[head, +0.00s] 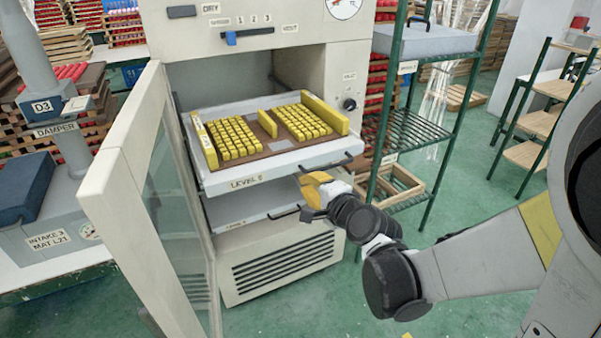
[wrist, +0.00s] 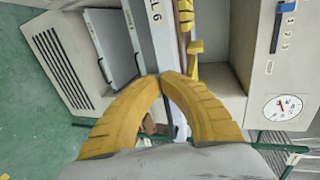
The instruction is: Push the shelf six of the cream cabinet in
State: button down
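The cream cabinet (head: 180,40) stands with its glass-paned door (head: 130,170) swung open to the left. Shelf six (head: 245,184), a white tray labelled LEVEL 6, sticks out from the cabinet. It carries a brown board with rows of small yellow blocks and yellow side bars. A black handle (head: 328,161) is on the right part of its front. My gripper (head: 307,183) is near the handle's left end, at the front edge. In the wrist view the yellow fingertips (wrist: 161,76) meet in front of the shelf front; no grip on the handle is clear.
A lower shelf (head: 250,215) with its own handle sits under shelf six, less far out. A green wire rack (head: 400,128) stands close on the right. Green floor is open at right.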

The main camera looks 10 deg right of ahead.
aim_at(290, 168)
jog(key=x, duration=0.3)
jog(key=b+x, duration=0.1)
jog(key=x, duration=0.2)
jog(key=shift+w+a+r, duration=0.1)
jog(key=shift+w+r, duration=0.1)
jog(key=shift+w, duration=0.05)
jog(key=shift+w+a+r+b, duration=0.1)
jog(key=shift+w+a+b, duration=0.1)
jog(key=shift+w+b, duration=0.4)
jog(key=shift+w, duration=0.2)
jog(key=shift+w+a, duration=0.2)
jog(key=shift+w, duration=0.45)
jog(key=w+a, duration=0.3)
jog(key=w, duration=0.7)
jog(key=w+a+p, duration=0.1)
jog(key=w+a, duration=0.2)
jog(key=w, duration=0.7)
jog(key=w+a+p, duration=0.1)
jog(key=w+a, duration=0.2)
jog(key=w, duration=0.8)
jog(key=shift+s+d, duration=0.1)
